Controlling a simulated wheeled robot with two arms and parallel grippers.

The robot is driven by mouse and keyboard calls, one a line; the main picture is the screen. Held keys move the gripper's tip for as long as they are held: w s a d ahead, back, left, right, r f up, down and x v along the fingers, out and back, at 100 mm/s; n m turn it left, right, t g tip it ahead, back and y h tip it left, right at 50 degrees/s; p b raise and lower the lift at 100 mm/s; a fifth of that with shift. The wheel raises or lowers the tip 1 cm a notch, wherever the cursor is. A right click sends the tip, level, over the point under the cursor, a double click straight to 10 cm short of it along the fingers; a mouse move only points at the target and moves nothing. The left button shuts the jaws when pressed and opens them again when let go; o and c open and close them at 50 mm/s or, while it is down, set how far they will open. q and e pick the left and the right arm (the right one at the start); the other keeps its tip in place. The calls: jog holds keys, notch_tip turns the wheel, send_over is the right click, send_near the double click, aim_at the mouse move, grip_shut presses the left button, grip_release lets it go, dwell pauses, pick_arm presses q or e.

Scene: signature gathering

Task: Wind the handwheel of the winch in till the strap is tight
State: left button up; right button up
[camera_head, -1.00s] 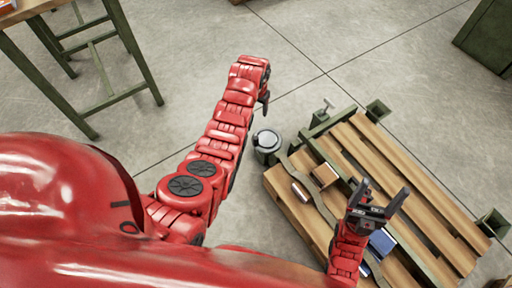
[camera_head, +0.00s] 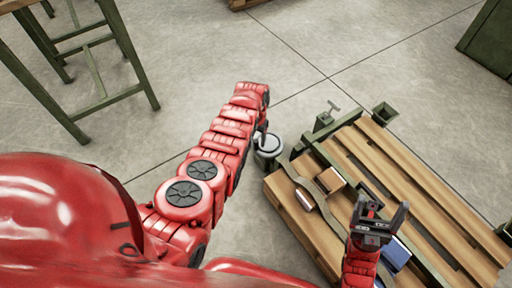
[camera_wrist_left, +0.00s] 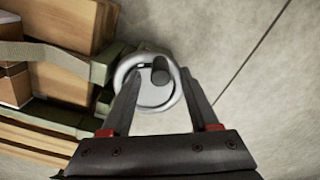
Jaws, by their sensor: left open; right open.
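The winch's handwheel (camera_head: 268,144) is a pale round wheel beside the near left corner of the wooden pallet. In the left wrist view the handwheel (camera_wrist_left: 122,76) shows a silver rim and a dark upright knob (camera_wrist_left: 160,70). My left gripper (camera_wrist_left: 160,78) is open, its fingers either side of the knob over the wheel; contact is unclear. In the head view the left gripper (camera_head: 263,128) is just above the wheel. The grey-green strap (camera_head: 311,190) runs from the winch over the pallet in a curve. My right gripper (camera_head: 382,207) is open above the pallet.
The slatted pallet (camera_head: 400,165) carries small boxes, including a brown box (camera_head: 330,180) and a blue box (camera_head: 396,254). A green-legged table (camera_head: 120,50) is at the upper left. Bare concrete floor lies between.

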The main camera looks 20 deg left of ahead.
pick_arm(q)
jog(key=shift+f+b, duration=0.7)
jog(key=shift+f, duration=0.6)
jog(key=shift+c, duration=0.3)
grip_shut()
